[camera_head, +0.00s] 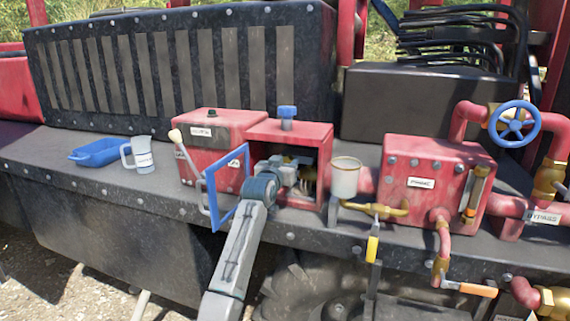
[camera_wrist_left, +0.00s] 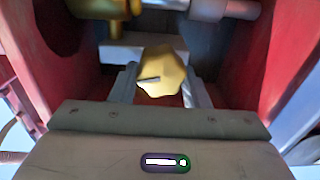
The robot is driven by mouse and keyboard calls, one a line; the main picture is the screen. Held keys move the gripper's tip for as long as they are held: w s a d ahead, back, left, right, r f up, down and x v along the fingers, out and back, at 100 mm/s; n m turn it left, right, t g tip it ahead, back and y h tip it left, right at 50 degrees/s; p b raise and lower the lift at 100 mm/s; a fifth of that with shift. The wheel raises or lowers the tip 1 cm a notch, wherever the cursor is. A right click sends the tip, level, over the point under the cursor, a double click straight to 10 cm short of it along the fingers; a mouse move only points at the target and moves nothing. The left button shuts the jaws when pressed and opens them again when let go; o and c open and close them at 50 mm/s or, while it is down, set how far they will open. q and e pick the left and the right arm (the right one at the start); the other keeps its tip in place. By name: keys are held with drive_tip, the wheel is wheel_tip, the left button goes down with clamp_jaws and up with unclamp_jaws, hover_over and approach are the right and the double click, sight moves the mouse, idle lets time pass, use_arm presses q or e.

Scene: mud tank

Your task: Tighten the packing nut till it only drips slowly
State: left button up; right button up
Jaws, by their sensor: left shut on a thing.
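The brass packing nut (camera_wrist_left: 162,72) shows in the left wrist view, inside a red-walled box. My left gripper (camera_wrist_left: 160,86) is shut on it, with one grey finger on each side. In the head view my left gripper (camera_head: 291,173) reaches into the open front of the red box (camera_head: 325,172). There the gripper hides most of the nut, and only some brass shows behind it. No drip or water can be made out. My right gripper is not in view.
A blue-framed door (camera_head: 212,193) stands open left of my arm. A white cup (camera_head: 345,178) stands just right of the box, near brass piping. A red pump block (camera_head: 428,185) is further right. A blue tray (camera_head: 97,153) and a measuring jug (camera_head: 141,155) stand left on the deck.

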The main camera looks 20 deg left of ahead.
use_arm(q)
drive_tip(key=shift+d+m+b, duration=0.1)
drive_tip(key=shift+m+b, duration=0.35)
drive_tip(key=shift+m, duration=3.15)
drive_tip(key=o, duration=1)
drive_tip(key=shift+f, duration=0.1)
drive_tip(key=shift+s+b, duration=1.75)
drive_tip(key=shift+s, duration=3.65)
